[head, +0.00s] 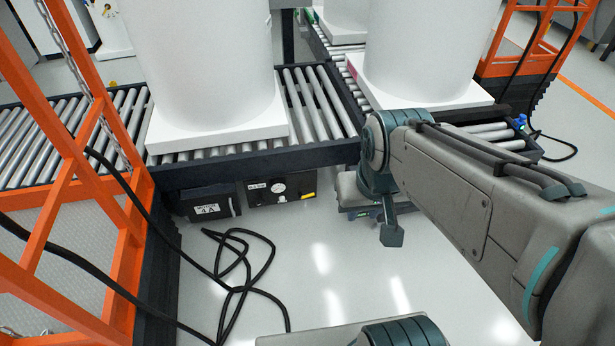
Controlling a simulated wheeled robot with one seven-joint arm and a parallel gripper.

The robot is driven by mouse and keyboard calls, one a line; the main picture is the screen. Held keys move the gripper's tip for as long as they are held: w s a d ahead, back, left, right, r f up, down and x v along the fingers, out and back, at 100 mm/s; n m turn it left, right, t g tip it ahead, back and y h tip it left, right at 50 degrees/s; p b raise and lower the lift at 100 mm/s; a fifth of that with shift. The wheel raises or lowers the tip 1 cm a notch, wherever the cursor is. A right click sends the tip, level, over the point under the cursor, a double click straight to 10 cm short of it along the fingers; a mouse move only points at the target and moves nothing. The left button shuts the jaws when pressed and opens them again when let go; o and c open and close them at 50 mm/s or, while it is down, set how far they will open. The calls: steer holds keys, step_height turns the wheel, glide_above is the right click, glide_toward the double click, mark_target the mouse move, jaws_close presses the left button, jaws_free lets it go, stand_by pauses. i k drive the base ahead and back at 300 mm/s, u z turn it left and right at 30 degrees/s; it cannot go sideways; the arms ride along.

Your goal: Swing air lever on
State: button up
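Under the near edge of the roller conveyor is a dark control panel (262,192) with a pale label and a white round dial (278,187). A small yellow part (307,196) sits at its right end. I cannot tell at this size which part is the air lever or how it is set. My gripper (390,234) hangs below my arm, to the right of the panel and apart from it in the picture. One teal finger end shows. The rest is hidden by my arm, so its opening cannot be seen. I see nothing held.
Large white tanks (205,65) stand on white bases on the conveyor (255,152). A dark box (212,205) is left of the panel. An orange frame (75,165) stands at left. A black cable (235,285) lies looped on the floor. The floor before the panel is otherwise open.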

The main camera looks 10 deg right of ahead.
mark_target(301, 196)
steer(key=u, duration=0.7)
steer(key=i, duration=1)
steer(key=z, duration=0.55)
steer(key=i, duration=0.6)
steer(key=z, duration=0.6)
